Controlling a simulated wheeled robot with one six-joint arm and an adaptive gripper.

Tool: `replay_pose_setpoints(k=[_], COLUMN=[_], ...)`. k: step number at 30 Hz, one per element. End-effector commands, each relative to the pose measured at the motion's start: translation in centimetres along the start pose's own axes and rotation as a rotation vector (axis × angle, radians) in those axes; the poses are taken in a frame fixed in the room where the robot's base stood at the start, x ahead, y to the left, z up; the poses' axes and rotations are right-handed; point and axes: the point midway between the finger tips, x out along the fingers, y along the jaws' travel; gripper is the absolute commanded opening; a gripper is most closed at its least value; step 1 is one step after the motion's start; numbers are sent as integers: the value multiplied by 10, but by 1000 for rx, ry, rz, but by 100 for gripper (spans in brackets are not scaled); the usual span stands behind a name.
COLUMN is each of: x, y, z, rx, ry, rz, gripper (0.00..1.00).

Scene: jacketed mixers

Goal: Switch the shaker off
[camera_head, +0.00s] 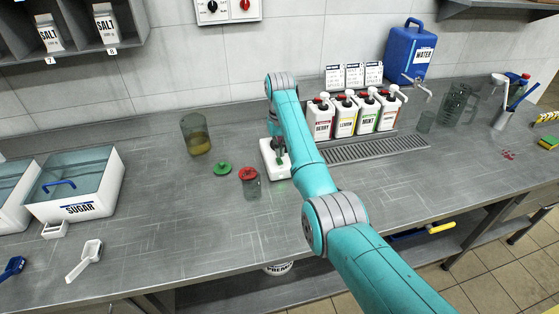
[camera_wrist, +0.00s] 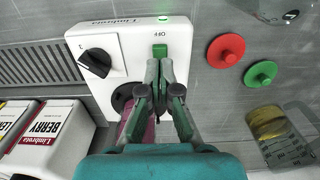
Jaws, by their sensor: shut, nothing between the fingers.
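The shaker (camera_head: 270,150) is a white box on the bench, left of the pump bottles. The wrist view shows its white top (camera_wrist: 122,48) with a black knob (camera_wrist: 95,63), an upside-down OFF label, a green switch part (camera_wrist: 158,50) and a lit green light (camera_wrist: 163,19). A dark round seat (camera_wrist: 121,98) lies beside my fingers, with a pinkish vessel (camera_wrist: 149,134) partly hidden behind them. My gripper (camera_wrist: 161,66) is shut and empty, its tips over or against the green part by OFF; contact cannot be told. In the head view my gripper (camera_head: 279,147) is above the shaker.
Pump bottles (camera_head: 345,117) and a drain grate (camera_head: 375,148) are on the right.

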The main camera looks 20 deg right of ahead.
Motion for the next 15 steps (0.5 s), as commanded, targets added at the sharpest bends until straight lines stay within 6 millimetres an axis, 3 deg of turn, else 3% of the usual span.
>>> replay_pose_setpoints(k=[15], x=[4], y=[0], z=[0], rx=[0], ry=[0], rz=[0], gripper=[0])
